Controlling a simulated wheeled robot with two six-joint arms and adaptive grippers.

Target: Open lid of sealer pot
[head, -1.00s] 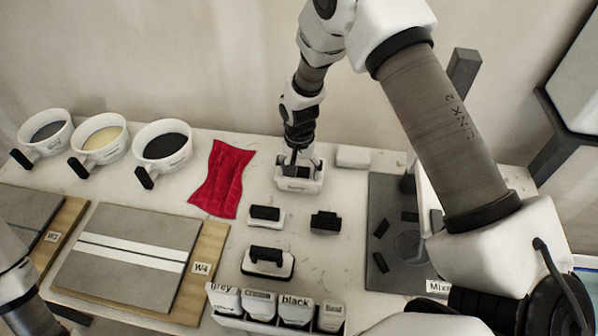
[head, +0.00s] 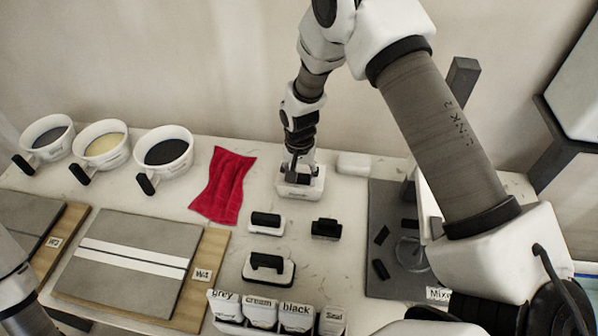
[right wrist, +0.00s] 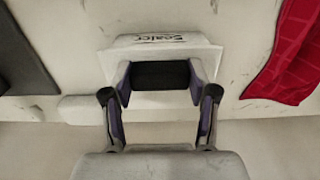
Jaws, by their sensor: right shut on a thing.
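The sealer pot (head: 300,191) is a small white tub at the back middle of the table. In the right wrist view its front reads "Sealer" (right wrist: 155,40). Its lid shows there as a dark bar (right wrist: 160,76) between white edges. My right gripper (head: 298,172) reaches down onto the pot from above. In the right wrist view, the right gripper's fingers (right wrist: 160,98) stand at both ends of the dark lid part, shut on it. The lid appears to sit at the pot; I cannot tell any gap. My left gripper is out of view; only part of my left arm shows at the left edge.
A red cloth (head: 223,186) lies left of the pot. A white block (head: 353,163) is to its right. Black-handled tools (head: 268,267) stand in front. A grey mixing mat (head: 395,275) lies at right, labelled bottles (head: 262,312) at front, bowls (head: 165,152) at back left.

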